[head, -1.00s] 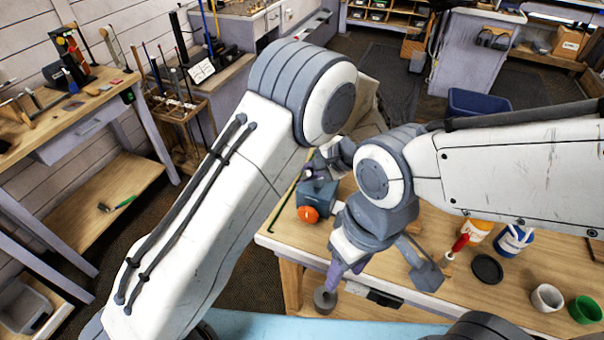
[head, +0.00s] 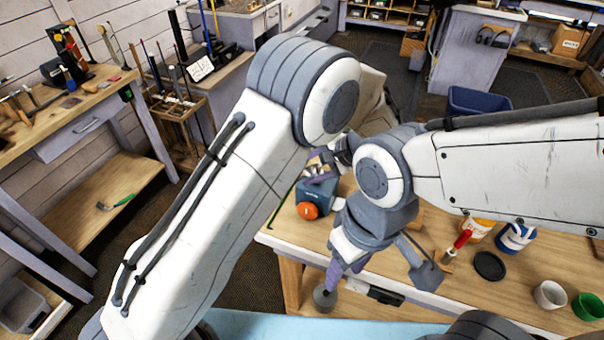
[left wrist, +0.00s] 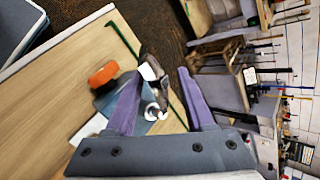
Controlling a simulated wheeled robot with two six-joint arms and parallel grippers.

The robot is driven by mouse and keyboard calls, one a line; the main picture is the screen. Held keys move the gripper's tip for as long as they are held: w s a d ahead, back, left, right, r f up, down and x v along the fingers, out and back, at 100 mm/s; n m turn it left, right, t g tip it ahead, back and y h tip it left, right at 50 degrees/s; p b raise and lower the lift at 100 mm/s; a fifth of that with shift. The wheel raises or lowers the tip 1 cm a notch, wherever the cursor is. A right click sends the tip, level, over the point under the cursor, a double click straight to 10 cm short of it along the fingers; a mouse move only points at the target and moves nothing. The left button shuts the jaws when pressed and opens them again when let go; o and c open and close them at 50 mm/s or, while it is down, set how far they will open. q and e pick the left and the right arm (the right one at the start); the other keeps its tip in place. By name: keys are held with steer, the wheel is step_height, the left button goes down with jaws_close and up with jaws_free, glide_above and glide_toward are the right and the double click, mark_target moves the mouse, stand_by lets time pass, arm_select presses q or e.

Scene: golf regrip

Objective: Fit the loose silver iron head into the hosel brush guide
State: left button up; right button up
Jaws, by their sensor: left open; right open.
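My left gripper (left wrist: 160,90) is open above the blue-grey device (head: 316,194) with an orange knob (head: 307,211) on the workbench. In the head view its purple fingers (head: 320,177) are partly hidden behind my arms. In the left wrist view a dark and silvery piece (left wrist: 150,68) shows between the fingertips, with a shiny rounded part (left wrist: 155,106) near the left finger. I cannot tell for sure which is the iron head or the brush guide, or whether a finger touches either. My right gripper (head: 345,275) is open, pointing down at the bench's front edge.
The workbench (head: 545,270) holds a red-handled tool (head: 461,240), a black disc (head: 489,266), a white cup (head: 549,295), a green cup (head: 588,307) and tubs at the right. A green rod (left wrist: 122,38) lies by the bench edge. My arms cover much of the bench.

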arm_select(q)
steer(key=b+v, duration=0.2)
steer(key=v, duration=0.6)
steer(key=shift+r, duration=0.15)
stand_by(0.4)
steer(key=s+a+g+h, duration=0.1)
steer(key=s+a+h, duration=0.1)
steer(key=s, duration=0.7)
steer(key=s+a+n+g+h, duration=0.1)
steer(key=s+a+h, duration=0.2)
steer(key=s, duration=0.6)
steer(key=s+a+h, duration=0.2)
steer(key=s+h, duration=0.2)
steer(key=s, duration=0.4)
steer(key=shift+s+a+n+g+h, duration=0.25)
steer(key=shift+s+n+g+h, duration=0.05)
steer(key=shift+s+g, duration=0.1)
